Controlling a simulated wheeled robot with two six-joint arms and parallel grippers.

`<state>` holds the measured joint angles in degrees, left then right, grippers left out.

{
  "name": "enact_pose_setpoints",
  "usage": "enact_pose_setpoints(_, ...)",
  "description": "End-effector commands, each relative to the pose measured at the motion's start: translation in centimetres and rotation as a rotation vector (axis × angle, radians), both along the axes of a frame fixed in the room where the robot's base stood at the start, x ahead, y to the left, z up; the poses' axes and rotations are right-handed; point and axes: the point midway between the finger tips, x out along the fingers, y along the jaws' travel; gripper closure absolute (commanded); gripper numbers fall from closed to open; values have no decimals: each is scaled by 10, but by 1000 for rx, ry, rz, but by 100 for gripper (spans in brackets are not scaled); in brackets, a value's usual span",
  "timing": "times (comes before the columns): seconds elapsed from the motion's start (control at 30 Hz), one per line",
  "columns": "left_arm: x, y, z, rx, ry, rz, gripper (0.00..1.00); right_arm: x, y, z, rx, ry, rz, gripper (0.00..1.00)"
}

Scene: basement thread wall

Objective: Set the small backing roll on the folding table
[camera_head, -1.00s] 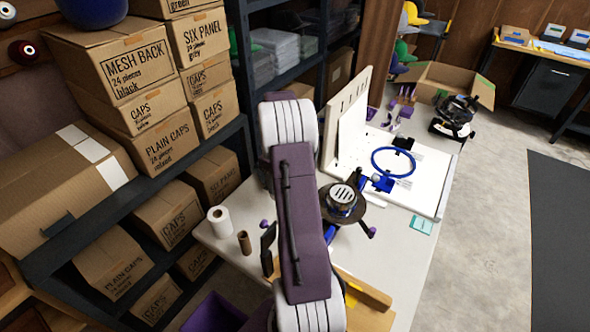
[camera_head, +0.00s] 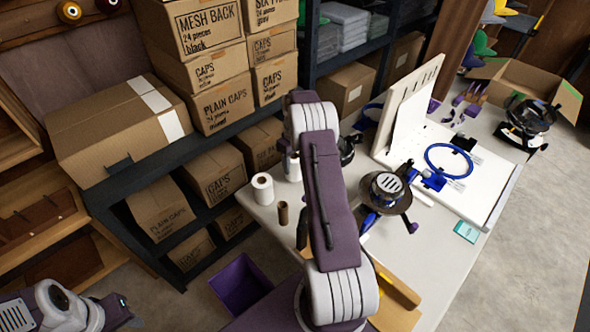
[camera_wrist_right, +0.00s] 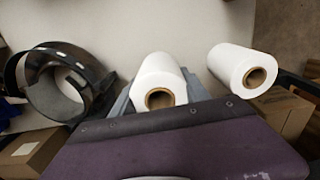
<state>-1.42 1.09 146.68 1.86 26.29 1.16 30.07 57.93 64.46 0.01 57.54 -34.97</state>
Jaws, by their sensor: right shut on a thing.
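The small backing roll is a white roll with a brown core; in the right wrist view it (camera_wrist_right: 160,72) sits between the grey fingers of my right gripper (camera_wrist_right: 158,92), which is shut on it. In the head view a white roll (camera_head: 294,168) shows partly beside my right arm, which hides most of that gripper. The folding table (camera_head: 425,255) has a white top; its surface lies behind the roll in the wrist view. I cannot tell whether the roll touches it. My left gripper is out of view; only part of my left arm shows at lower left.
Another white roll (camera_head: 262,188) and a brown tube (camera_head: 283,213) stand at the table's left edge. A black ring device (camera_wrist_right: 65,82) is left of the held roll. A cap machine (camera_head: 385,190) and white board (camera_head: 410,115) occupy the right. Shelves of boxes (camera_head: 205,100) border the left.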

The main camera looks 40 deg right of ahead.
Motion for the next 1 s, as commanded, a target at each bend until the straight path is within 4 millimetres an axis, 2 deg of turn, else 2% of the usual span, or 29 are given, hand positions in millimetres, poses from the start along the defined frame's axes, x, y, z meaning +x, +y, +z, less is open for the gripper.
enact_pose_setpoints(0.2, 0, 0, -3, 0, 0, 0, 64, -1, 0, -36, 1, 2, 0, 92)
enact_pose_setpoints(0.53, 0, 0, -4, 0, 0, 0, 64, -1, 0, -39, 0, 1, 0, 92)
enact_pose_setpoints(0.57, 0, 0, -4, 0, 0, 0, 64, -1, 0, -39, 1, 1, 0, 44)
enact_pose_setpoints(0.63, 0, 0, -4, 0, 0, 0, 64, -1, 0, -39, 1, 1, 0, 25)
enact_pose_setpoints(0.9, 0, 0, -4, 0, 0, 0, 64, -1, 0, -39, 1, 1, 0, 25)
enact_pose_setpoints(1.0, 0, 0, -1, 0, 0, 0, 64, -1, 0, -32, 0, 0, 0, 25)
